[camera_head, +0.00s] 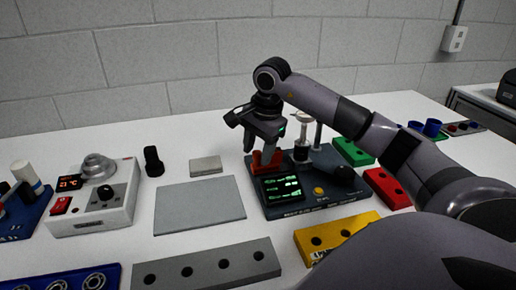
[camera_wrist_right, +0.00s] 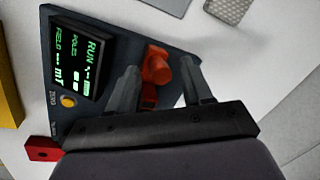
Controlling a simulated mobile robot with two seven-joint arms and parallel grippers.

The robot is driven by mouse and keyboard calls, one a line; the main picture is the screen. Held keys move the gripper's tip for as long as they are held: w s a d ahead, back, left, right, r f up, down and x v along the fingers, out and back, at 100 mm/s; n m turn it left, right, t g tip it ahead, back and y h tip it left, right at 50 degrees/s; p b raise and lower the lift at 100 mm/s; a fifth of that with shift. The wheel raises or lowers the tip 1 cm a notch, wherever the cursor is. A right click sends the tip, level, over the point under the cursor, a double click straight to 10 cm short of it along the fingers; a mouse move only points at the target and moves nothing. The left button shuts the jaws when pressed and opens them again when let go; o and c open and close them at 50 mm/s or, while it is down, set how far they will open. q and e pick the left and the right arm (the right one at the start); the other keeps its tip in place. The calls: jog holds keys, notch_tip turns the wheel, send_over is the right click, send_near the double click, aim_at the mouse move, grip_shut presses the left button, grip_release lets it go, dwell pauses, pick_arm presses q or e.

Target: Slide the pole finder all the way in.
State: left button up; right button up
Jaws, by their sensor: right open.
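The pole finder appears to be the red-orange part (camera_head: 275,161) on the dark blue base (camera_head: 322,202) of a tester with a green-lit display (camera_head: 281,187). In the right wrist view this part (camera_wrist_right: 157,66) has a rounded top. My right gripper (camera_head: 264,156) points down over it, with the fingers open. In the right wrist view the fingers of my right gripper (camera_wrist_right: 162,72) stand on either side of the red-orange part, with visible gaps. The part's lower end is partly hidden by the gripper. My left gripper is out of view.
A white-topped post (camera_head: 303,120) and a grey post (camera_head: 318,136) rise behind the display. A yellow block (camera_head: 337,233), red block (camera_head: 386,188) and green block (camera_head: 352,151) lie to the right. A grey mat (camera_head: 199,205) lies left of the tester.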

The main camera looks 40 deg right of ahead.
grip_shut()
jog(key=shift+s+d+b, duration=0.2)
jog(key=shift+s+d, duration=0.25)
jog(key=shift+d, duration=0.35)
jog(key=shift+s+d+b, duration=0.15)
jog(key=shift+s+d, duration=0.25)
jog(key=shift+d, duration=0.4)
grip_release()
jog(key=shift+r, duration=0.1)
notch_tip(320, 180, up, 7)
jog(key=s, duration=0.1)
jog(key=shift+s+d, duration=0.15)
jog(key=shift+s, duration=0.1)
